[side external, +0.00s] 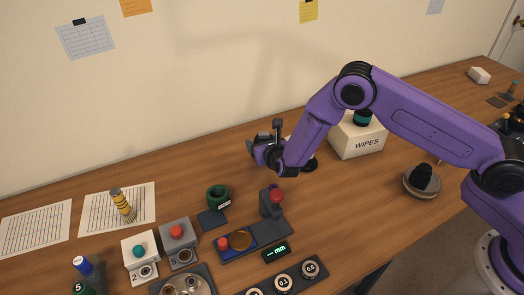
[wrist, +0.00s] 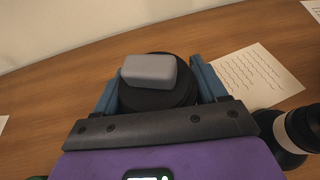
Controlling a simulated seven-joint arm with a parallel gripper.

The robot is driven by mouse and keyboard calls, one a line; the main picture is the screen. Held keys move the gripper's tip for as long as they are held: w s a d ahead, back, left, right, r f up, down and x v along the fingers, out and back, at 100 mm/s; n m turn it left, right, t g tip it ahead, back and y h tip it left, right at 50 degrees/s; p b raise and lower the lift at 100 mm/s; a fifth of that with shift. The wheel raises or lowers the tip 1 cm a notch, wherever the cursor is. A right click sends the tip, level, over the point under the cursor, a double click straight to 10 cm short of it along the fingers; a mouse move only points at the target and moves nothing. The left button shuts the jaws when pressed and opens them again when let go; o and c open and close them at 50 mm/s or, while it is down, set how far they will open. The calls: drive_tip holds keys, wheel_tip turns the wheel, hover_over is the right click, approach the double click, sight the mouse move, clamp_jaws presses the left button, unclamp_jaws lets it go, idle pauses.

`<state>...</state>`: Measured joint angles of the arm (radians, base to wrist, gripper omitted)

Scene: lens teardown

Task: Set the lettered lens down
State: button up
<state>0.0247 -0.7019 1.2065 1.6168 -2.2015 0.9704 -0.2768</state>
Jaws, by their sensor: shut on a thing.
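My gripper (wrist: 160,85) is shut on a black round thing (wrist: 155,101), with one blue finger on each side of it. A grey block shows over the round thing in the wrist view. No letters show on the held thing, so I cannot tell if it is the lettered lens. In the side view my gripper (side external: 262,151) is above the wooden bench, left of the wipes box, and what it holds is hard to make out. A dark green ring (side external: 218,194) with a small white label stands on the bench below and left of my gripper.
The wipes box (side external: 357,140) stands right of my gripper. Button boxes (side external: 141,249), a blue tray with an amber disc (side external: 239,240) and a small display (side external: 276,251) fill the front. A black-and-white round thing (wrist: 287,135) is close on the right in the wrist view.

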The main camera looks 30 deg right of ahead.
drive_tip(key=shift+w+f, duration=0.1)
drive_tip(key=shift+f, duration=1.45)
drive_tip(key=shift+f, duration=0.4)
drive_tip(key=shift+f, duration=0.4)
drive_tip(key=shift+c, duration=0.7)
drive_tip(key=o, duration=1.7)
drive_tip(key=shift+c, duration=0.2)
drive_tip(key=shift+r, duration=0.3)
drive_tip(key=shift+r+v, duration=0.2)
drive_tip(key=shift+v, duration=1.8)
drive_tip(key=shift+r+v, duration=0.15)
drive_tip(key=shift+v, duration=1.85)
